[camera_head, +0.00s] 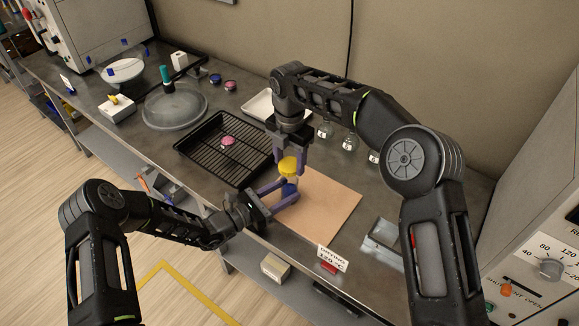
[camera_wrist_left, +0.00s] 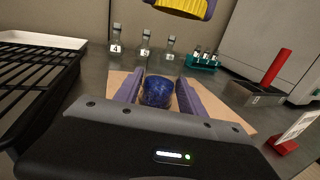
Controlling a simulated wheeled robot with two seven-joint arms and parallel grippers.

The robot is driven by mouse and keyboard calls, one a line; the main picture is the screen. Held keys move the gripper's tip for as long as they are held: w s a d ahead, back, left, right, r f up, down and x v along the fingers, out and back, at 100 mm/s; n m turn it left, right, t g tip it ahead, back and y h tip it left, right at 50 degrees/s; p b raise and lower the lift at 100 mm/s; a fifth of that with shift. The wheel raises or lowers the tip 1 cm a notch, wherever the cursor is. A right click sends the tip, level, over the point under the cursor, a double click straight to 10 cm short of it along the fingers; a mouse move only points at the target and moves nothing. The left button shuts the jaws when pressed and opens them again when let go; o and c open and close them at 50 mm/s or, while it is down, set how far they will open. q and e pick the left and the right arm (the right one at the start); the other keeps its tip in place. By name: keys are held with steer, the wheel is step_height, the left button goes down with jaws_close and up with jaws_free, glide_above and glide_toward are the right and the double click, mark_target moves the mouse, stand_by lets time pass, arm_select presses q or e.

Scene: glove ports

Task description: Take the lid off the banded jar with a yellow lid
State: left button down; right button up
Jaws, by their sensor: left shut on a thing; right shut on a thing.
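The jar (camera_head: 289,190) stands on the tan board, its body showing blue. In the left wrist view the jar (camera_wrist_left: 157,92) shows a blue top with no lid on it. My left gripper (camera_head: 284,193) is shut around the jar from the side, with a purple finger on each side of it. The yellow lid (camera_head: 289,165) is above the jar, and it also shows at the top of the left wrist view (camera_wrist_left: 185,5), apart from the jar. My right gripper (camera_head: 290,157) points down and is shut on the lid. The jar's bands are hidden or too small to tell.
The tan board (camera_head: 330,208) is clear to the right of the jar. A black rack tray (camera_head: 195,148) with a pink-lidded thing (camera_head: 228,141) lies to the left. Small glass bottles (camera_head: 348,143) stand behind. A sign (camera_head: 332,258) stands at the front edge.

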steer(key=shift+r, duration=0.35)
arm_select(q)
steer(key=c, duration=0.6)
jaws_free()
steer(key=shift+s+a, duration=0.35)
steer(key=shift+a, duration=0.15)
arm_select(e)
steer(key=shift+f, duration=0.2)
arm_select(q)
steer(key=b+v, duration=0.2)
steer(key=v, duration=0.8)
steer(key=shift+s+a+b, duration=0.25)
steer(key=shift+a+b, duration=0.05)
steer(key=shift+b, duration=0.1)
arm_select(e)
step_height(320, 180, down, 2)
steer(key=shift+f, duration=0.2)
